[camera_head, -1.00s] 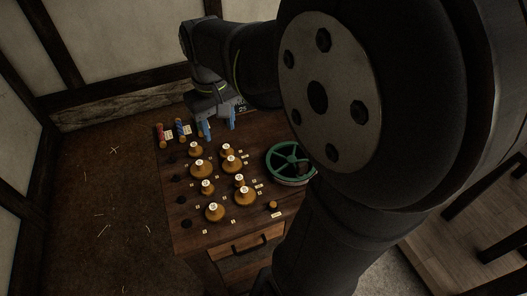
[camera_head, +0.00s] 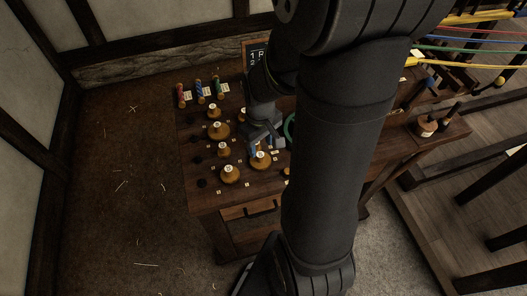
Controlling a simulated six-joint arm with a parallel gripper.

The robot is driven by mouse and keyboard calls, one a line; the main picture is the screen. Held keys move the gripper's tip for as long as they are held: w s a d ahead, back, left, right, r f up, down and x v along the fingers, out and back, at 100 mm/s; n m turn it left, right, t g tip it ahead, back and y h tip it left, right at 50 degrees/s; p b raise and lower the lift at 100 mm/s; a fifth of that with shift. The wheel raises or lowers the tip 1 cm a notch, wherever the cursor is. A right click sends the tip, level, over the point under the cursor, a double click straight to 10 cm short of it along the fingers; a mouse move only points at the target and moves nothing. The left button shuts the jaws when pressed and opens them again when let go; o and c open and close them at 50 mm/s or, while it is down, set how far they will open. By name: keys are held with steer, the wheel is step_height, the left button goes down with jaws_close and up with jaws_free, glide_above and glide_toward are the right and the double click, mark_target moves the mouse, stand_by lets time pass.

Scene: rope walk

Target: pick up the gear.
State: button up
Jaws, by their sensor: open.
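Several round, yellow-brown wooden pieces with white number labels stand on the dark wooden table; these look like the gears, and I cannot tell which one the task means. A left column holds a back piece (camera_head: 214,111), a wide one (camera_head: 219,130), a smaller one (camera_head: 224,149) and a front one (camera_head: 230,175). A wide piece (camera_head: 261,161) stands to their right.
A green wheel (camera_head: 289,128) is mostly hidden behind my arm. Colored spools (camera_head: 199,89) stand at the table's back left, and dark round pieces line its left edge. A drawer handle (camera_head: 262,207) juts from the front. Colored ropes (camera_head: 470,42) stretch at the upper right.

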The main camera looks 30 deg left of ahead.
mark_target(260, 155)
steer(key=shift+a+f, duration=0.1)
steer(key=shift+f, duration=2.85)
steer(key=c, duration=1)
